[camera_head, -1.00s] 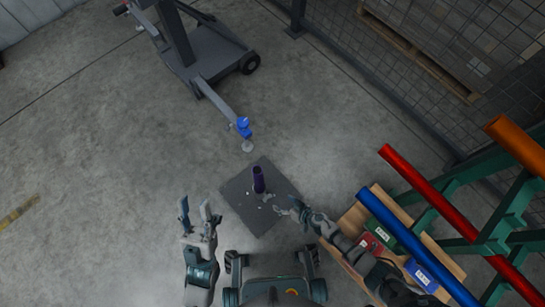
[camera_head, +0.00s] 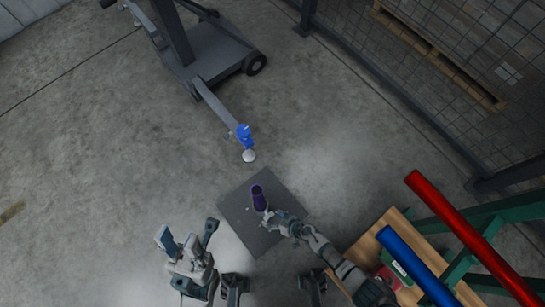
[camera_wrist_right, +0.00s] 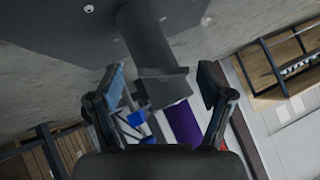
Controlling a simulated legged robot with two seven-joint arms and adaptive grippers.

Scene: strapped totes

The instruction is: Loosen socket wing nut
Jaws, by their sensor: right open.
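The socket, with a purple tube (camera_head: 258,197) in it, stands on a dark square base plate (camera_head: 235,210) on the floor. In the right wrist view the picture is turned over: the plate (camera_wrist_right: 60,20) is at the top, and the dark socket post (camera_wrist_right: 143,35) with its wider collar (camera_wrist_right: 163,86) points down to the purple part (camera_wrist_right: 184,124). My right gripper (camera_head: 268,217) is close beside the socket. In the wrist view its open fingers (camera_wrist_right: 164,85) lie either side of the collar; contact is unclear. I cannot make out the wing nut. My left gripper (camera_head: 186,238) is open and empty, left of the plate.
A grey wheeled stand (camera_head: 205,60) with a blue clamp (camera_head: 244,137) on its leg reaches towards the plate. At the right are a green rack (camera_head: 475,220), a red pipe (camera_head: 460,225), a blue pipe (camera_head: 410,262) and a wooden shelf (camera_head: 365,245). The left floor is clear.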

